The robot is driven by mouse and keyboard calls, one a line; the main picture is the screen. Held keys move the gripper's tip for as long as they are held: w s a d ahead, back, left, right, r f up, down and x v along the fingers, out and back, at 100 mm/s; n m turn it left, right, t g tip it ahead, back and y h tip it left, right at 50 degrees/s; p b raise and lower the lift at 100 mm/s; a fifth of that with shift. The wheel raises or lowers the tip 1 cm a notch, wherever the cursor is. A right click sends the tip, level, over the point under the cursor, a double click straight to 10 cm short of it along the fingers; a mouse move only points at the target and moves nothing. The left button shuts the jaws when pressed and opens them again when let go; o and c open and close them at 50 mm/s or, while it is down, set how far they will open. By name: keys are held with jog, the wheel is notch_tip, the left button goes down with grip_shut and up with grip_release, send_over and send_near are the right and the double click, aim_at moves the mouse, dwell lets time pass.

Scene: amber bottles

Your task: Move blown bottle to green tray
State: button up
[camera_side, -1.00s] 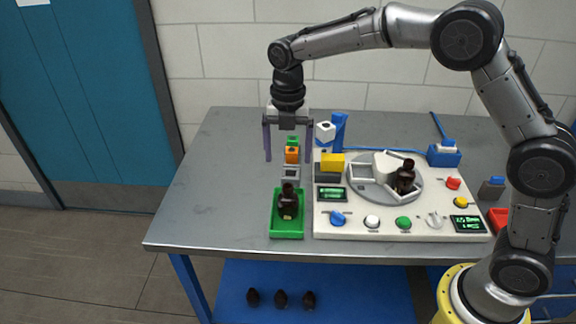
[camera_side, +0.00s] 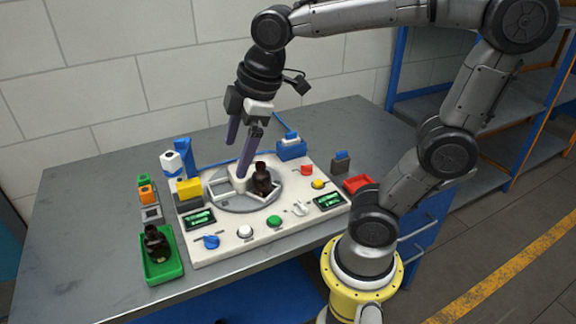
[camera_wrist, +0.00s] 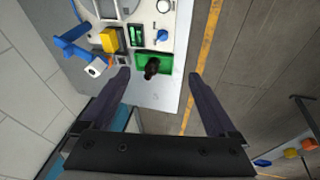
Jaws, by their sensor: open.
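One dark amber bottle (camera_side: 262,180) stands on the round grey turntable (camera_side: 229,206) of the white console. Another dark bottle (camera_side: 156,243) is in the green tray (camera_side: 163,272) at the front left. I cannot tell from their looks which one is the blown bottle. My gripper (camera_side: 237,158) is open and empty, tilted, with its fingers above the turntable, to the left of the bottle there. In the wrist view, the tray bottle (camera_wrist: 152,68) shows between the spread fingers, some distance away.
The console carries a yellow block (camera_side: 189,188), knobs, buttons and green screens. A blue and white device (camera_side: 180,160) stands at its back left. Small coloured blocks (camera_side: 146,193) line up behind the tray. The table's left side is clear.

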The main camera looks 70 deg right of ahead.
jog(key=s+d+f+m+t, duration=0.1)
jog(key=s+f+m, duration=0.2)
jog(key=s+m, duration=0.5)
jog(key=shift+s+d+t, duration=0.2)
jog(key=shift+s+t, duration=0.1)
jog(key=shift+s, duration=0.25)
jog(key=shift+f, duration=0.1)
dwell(0.4)
